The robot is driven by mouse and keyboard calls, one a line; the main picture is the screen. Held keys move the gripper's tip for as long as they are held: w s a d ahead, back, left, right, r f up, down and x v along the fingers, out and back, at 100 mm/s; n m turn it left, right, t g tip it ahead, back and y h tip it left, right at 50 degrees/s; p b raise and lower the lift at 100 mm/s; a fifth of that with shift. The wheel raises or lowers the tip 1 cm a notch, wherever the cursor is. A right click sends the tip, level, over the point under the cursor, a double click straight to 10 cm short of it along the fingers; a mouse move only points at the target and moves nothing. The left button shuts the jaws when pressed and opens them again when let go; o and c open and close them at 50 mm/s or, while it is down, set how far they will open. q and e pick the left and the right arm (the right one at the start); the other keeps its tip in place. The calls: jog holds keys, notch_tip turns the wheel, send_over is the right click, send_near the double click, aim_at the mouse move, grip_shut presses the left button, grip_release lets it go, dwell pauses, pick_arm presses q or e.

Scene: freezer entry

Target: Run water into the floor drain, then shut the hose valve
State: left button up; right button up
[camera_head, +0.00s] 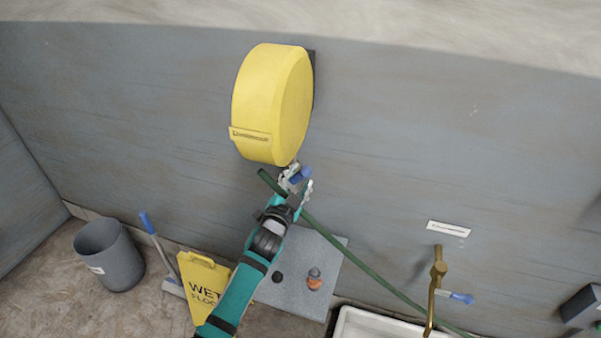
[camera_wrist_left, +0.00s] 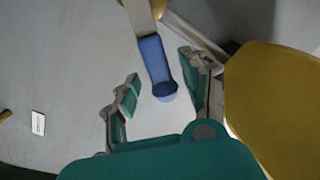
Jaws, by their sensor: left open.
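A blue lever handle (camera_head: 304,172) sits just under the yellow hose reel (camera_head: 272,105) on the wall. My left gripper (camera_head: 297,181) is at this handle, with its fingers apart. In the left wrist view the blue handle (camera_wrist_left: 156,66) hangs between the two open fingers, and I see a gap on both sides. A green hose (camera_head: 350,252) runs from behind my gripper down to the lower right; its lower end is out of view. I cannot make out a floor drain. My right gripper is not in view.
A brass tap (camera_head: 438,275) with its own blue lever stands over a white basin (camera_head: 375,324) at the lower right. A grey slab (camera_head: 320,258) with small objects lies below my arm. A yellow wet-floor sign (camera_head: 203,283), a squeegee and a grey bin (camera_head: 110,262) stand left.

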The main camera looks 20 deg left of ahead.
pick_arm(q)
jog(key=shift+w, duration=1.1)
grip_shut()
